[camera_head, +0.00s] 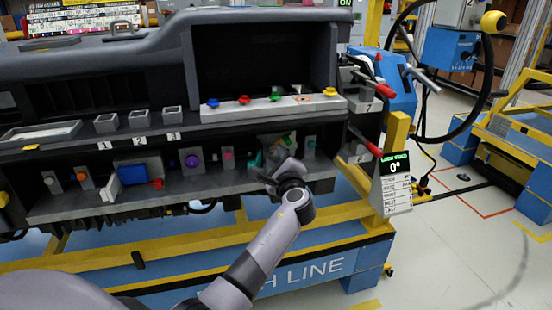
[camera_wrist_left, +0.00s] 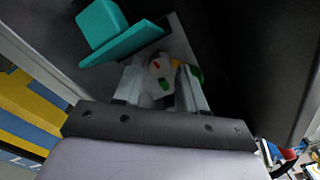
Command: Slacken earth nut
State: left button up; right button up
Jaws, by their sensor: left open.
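A rounded pale part with red and green marks (camera_wrist_left: 160,74) shows between my left gripper's fingers in the left wrist view. It looks like the earth nut, but I cannot be sure. Green and orange pieces (camera_wrist_left: 194,76) show beside the right finger, partly hidden by it. My left gripper (camera_wrist_left: 157,86) is open, its two fingers on either side of the pale part; contact cannot be told. In the head view my left gripper (camera_head: 272,160) is at the dashboard's lower shelf, largely covered by my wrist, near green and orange pieces (camera_head: 283,142). My right gripper is not visible.
A teal block with a flat plate (camera_wrist_left: 104,30) sits close to the left finger. The dashboard's lower shelf (camera_head: 110,208) carries a blue box (camera_head: 133,173) and a purple knob (camera_head: 192,160). Red-handled levers (camera_head: 366,143) and a display board (camera_head: 396,185) stand at right.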

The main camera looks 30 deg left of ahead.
pick_arm(q)
jog(key=shift+w+a, duration=0.3)
jog(key=shift+c, duration=0.4)
grip_shut()
jog(key=shift+f, duration=0.1)
